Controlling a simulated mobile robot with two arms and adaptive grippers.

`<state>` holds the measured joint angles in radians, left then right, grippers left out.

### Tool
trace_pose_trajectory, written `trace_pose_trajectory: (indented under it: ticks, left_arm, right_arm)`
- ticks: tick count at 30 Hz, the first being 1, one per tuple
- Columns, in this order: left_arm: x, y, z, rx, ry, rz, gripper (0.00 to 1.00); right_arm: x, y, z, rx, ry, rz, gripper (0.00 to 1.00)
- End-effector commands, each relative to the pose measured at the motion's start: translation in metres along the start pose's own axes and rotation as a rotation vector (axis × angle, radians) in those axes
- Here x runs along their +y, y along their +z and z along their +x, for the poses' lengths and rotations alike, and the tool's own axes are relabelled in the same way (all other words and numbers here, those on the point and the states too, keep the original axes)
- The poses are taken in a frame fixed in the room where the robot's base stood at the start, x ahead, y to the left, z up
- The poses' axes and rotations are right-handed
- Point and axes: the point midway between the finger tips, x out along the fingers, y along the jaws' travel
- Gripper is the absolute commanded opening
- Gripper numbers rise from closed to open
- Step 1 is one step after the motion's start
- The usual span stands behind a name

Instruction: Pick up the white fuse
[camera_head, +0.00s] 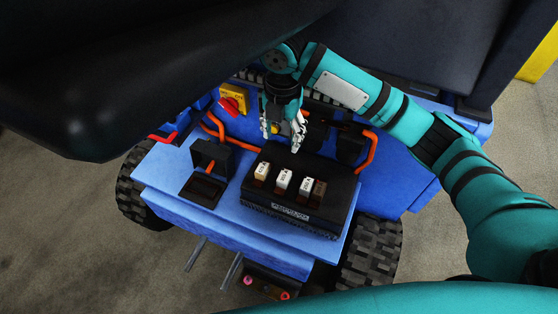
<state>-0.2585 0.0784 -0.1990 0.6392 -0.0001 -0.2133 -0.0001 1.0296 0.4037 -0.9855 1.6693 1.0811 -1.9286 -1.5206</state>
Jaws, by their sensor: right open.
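The white fuse (284,179) stands upright in a black fuse block (335,213) on the blue vehicle deck. A cream fuse (262,171) is to its left. A grey fuse (306,185) and a brown fuse (319,190) are to its right. My right gripper (282,138) points down behind the row of fuses, above and apart from the white fuse in the picture. Its fingers are spread and nothing is between them. My left gripper is not in view.
A black open-lidded box (208,168) stands left of the block on the blue deck (165,178). Orange cables (369,150) run behind, near a red switch on a yellow plate (233,98). A large dark shape covers the upper left. The deck's front edge is bare.

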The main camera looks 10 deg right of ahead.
Motion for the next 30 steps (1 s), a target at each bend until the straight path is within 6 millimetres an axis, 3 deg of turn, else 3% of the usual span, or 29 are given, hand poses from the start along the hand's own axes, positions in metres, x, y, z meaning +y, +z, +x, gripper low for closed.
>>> trace_pose_trajectory:
  ticks: [2,9,12,14,18,23,30]
  left_arm:
    - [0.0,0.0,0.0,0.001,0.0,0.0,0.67]
    - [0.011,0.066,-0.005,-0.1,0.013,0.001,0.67]
    - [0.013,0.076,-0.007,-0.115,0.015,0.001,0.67]
    - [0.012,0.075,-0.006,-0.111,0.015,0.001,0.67]
    - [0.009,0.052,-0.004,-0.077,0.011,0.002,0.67]
    - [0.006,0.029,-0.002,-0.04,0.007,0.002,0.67]
    - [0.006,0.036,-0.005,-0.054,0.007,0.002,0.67]
  right_arm:
    - [-0.001,0.0,0.01,0.002,-0.007,-0.004,0.56]
    - [-0.001,0.0,0.06,0.002,-0.006,-0.001,0.56]
    - [-0.001,0.0,0.081,0.002,-0.004,-0.001,0.56]
    - [-0.001,0.0,0.093,0.003,-0.004,-0.001,0.56]
    - [0.0,0.0,0.112,0.001,-0.001,-0.002,0.56]
    - [0.0,0.001,0.121,-0.001,0.0,-0.002,0.56]
    - [-0.006,0.005,0.153,0.001,-0.003,0.0,0.56]
